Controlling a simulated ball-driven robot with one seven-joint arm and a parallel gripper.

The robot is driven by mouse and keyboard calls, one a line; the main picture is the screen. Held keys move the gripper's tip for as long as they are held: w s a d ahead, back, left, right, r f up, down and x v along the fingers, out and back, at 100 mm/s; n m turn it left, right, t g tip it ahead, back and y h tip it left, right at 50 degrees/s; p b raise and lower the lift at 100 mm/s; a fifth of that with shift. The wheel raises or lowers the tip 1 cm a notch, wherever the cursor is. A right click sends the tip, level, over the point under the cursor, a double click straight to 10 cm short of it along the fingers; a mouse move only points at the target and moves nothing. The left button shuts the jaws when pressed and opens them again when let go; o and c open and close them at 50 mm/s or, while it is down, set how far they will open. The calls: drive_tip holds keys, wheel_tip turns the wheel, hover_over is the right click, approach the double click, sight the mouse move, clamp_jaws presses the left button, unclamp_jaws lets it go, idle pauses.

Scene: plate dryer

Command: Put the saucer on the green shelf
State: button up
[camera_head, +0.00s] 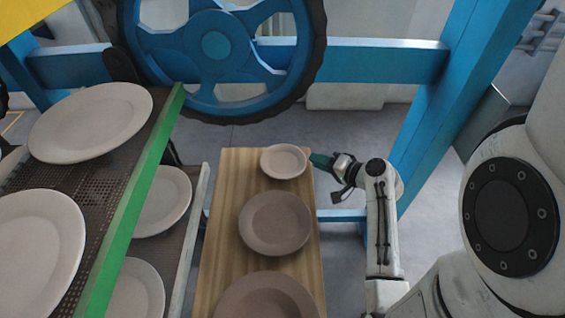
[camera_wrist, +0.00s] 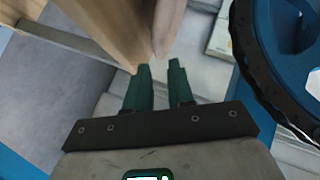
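The saucer (camera_head: 283,161) is the smallest plate, lying at the far end of a wooden board. My gripper (camera_head: 322,161) is just to its right, with its green fingers pointing left at the saucer's rim. In the wrist view my gripper (camera_wrist: 160,66) has a gap between its fingertips. The saucer's pale edge (camera_wrist: 165,28) shows edge-on, its near end at the mouth of that gap. I cannot tell whether the fingers touch it. The green shelf (camera_head: 136,205) is at the left, a dark mesh rack with a green front edge.
The wooden board (camera_head: 217,240) also holds a medium plate (camera_head: 275,223) and a large plate (camera_head: 268,296). Large plates (camera_head: 90,122) occupy much of the green shelf. A lower shelf (camera_head: 190,235) holds more plates. A blue wheel (camera_head: 215,46) and blue frame stand behind.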

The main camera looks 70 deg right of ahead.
sight(307, 167)
drive_tip(key=p+x, duration=0.1)
drive_tip(key=x, duration=0.3)
drive_tip(key=shift+w+f, duration=0.3)
drive_tip(key=shift+w, duration=0.05)
drive_tip(key=shift+c, duration=0.3)
clamp_jaws()
